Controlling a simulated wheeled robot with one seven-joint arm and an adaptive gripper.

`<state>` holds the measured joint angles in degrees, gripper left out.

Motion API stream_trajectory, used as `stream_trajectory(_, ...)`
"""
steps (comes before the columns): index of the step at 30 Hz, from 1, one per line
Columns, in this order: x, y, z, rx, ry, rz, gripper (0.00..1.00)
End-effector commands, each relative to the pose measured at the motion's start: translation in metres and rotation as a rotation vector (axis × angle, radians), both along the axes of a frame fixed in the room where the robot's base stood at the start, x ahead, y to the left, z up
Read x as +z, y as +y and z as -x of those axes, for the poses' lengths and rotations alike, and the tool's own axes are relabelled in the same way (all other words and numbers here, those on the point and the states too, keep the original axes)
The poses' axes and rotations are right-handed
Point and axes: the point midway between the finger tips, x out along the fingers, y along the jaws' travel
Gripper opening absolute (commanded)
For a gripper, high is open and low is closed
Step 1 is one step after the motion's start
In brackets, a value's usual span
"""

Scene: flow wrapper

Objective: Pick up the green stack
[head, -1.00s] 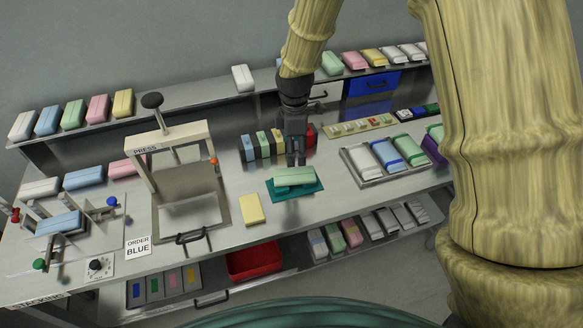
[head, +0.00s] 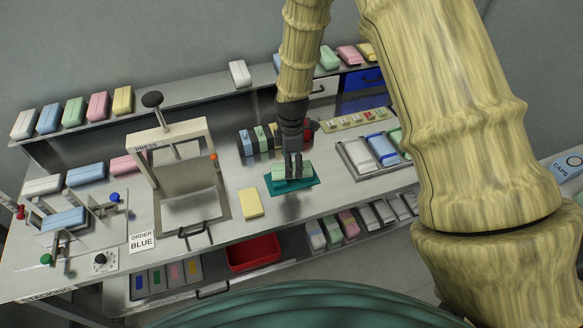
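The green stack (head: 306,171) is a pale green block pile on a teal mat (head: 312,184) near the front edge of the bench. My gripper (head: 293,176) points down at it from above, and its dark fingers overlap the middle of the stack. The fingers hide part of the stack. I cannot tell whether they touch it or how far apart they are. The stack appears to rest on the mat.
A press frame (head: 213,136) stands to the left, with a yellow block (head: 251,203) between it and the mat. Upright coloured blocks (head: 247,143) stand close behind my gripper. A tray (head: 358,169) of wrapped blocks lies to the right. A red bin (head: 253,252) sits below.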

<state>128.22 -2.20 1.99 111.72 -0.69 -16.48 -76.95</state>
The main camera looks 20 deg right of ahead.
Motion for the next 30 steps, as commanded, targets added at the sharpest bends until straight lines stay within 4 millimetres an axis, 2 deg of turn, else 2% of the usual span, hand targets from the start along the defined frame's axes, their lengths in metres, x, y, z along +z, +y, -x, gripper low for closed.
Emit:
stream_trajectory(9,-0.023,0.000,0.000,0.000,0.000,0.000,0.79)
stream_trajectory(19,-0.027,0.000,0.000,0.001,-0.001,0.000,0.79)
stream_trajectory(20,-0.027,0.000,0.000,0.001,-0.001,0.000,0.75)
stream_trajectory(25,-0.027,0.000,0.000,0.001,-0.001,0.000,0.44)
stream_trajectory(30,-0.027,-0.001,0.000,0.001,-0.001,0.000,0.42)
